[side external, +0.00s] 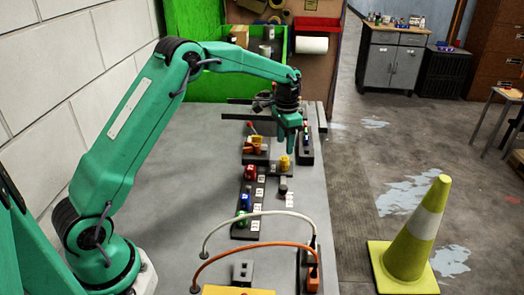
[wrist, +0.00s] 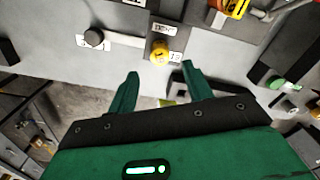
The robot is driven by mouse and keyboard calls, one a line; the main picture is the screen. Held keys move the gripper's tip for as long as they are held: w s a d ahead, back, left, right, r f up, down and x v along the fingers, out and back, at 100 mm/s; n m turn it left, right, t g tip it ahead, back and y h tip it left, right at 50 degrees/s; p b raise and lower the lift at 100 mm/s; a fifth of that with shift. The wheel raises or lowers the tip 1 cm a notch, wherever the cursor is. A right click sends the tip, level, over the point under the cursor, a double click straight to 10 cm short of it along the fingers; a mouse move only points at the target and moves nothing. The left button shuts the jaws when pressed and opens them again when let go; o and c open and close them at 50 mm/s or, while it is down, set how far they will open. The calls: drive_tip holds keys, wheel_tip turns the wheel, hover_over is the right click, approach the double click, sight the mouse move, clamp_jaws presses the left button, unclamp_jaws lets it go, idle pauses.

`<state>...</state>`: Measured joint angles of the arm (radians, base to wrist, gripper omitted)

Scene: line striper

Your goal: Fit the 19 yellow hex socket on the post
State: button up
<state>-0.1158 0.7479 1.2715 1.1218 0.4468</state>
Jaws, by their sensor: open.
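The yellow socket (side external: 284,163) stands upright in the side view, just below my gripper (side external: 292,148). In the wrist view the yellow socket (wrist: 159,52) is just beyond the open fingertips of my gripper (wrist: 160,72), roughly centred between them, with a white label beside it. Nothing is between the fingers. A short grey post (side external: 283,185) stands nearer the side camera than the socket, with a white label in front. A dark round top, apparently the post (wrist: 94,38), shows left of the socket in the wrist view.
A dark rack (side external: 240,232) holds red (side external: 250,172), blue (side external: 245,200) and green (side external: 242,218) sockets left of the post. An orange-yellow item (side external: 254,143) sits behind. Two cables arch over the near bench. The left bench surface is clear.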

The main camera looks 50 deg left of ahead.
sight(284, 158)
drive_tip(key=shift+f, duration=3.35)
drive_tip(key=c, duration=1)
drive_tip(key=shift+r, duration=0.85)
drive_tip(key=shift+r, duration=1.65)
